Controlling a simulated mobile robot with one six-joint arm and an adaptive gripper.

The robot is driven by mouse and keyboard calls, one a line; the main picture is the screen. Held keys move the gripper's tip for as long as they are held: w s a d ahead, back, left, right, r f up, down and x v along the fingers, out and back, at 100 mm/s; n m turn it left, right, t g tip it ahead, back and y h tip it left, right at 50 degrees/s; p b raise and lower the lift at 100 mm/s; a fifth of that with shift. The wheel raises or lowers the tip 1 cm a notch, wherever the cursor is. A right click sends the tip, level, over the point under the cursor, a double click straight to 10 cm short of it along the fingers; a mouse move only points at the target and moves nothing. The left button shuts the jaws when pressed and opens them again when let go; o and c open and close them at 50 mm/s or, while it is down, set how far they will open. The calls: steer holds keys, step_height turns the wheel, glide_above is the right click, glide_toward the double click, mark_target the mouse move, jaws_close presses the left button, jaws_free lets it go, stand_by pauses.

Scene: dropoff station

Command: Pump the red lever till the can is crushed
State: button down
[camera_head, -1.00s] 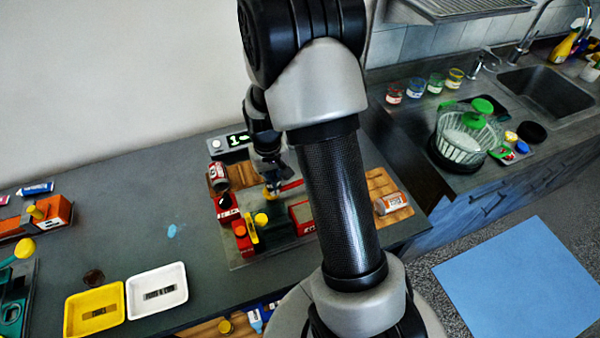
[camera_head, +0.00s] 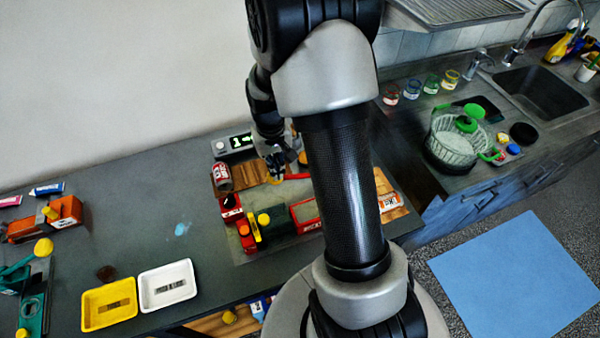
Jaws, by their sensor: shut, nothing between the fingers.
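The red lever (camera_head: 298,177) shows as a short red bar on the red press, left of my forearm. A yellow knob (camera_head: 274,181) is at its left end. My gripper (camera_head: 275,168) is shut and empty, just above the knob; I cannot tell whether it touches. A red and white can (camera_head: 222,178) stands at the left on a wooden board. A second, orange and white can (camera_head: 390,201) lies on the wooden board to the right of my forearm. My forearm hides the middle of the press, so I cannot see any can inside it.
A display box (camera_head: 234,145) stands behind the press. A yellow tray (camera_head: 108,306) and a white tray (camera_head: 167,286) lie at the front left. An orange device (camera_head: 45,219) is at the far left. The counter between is mostly clear.

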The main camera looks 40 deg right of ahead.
steer(key=shift+r, duration=0.1)
step_height(320, 180, up, 4)
steer(key=p, duration=0.3)
stand_by(0.5)
steer(key=s+a+r+n+t+b, duration=0.1)
steer(key=s+a+r+t+b, duration=0.1)
steer(key=s+a+r, duration=0.5)
steer(key=s+a+r+n+t+b, duration=0.1)
steer(key=s+a+r+b, duration=0.2)
steer(key=r, duration=0.6)
steer(key=s+a+r+n+t, duration=0.1)
steer(key=s+a, duration=0.1)
steer(key=s, duration=0.7)
steer(key=shift+s+a+r+t, duration=0.15)
steer(key=shift+s+a+t, duration=0.1)
steer(key=shift+s+t, duration=0.05)
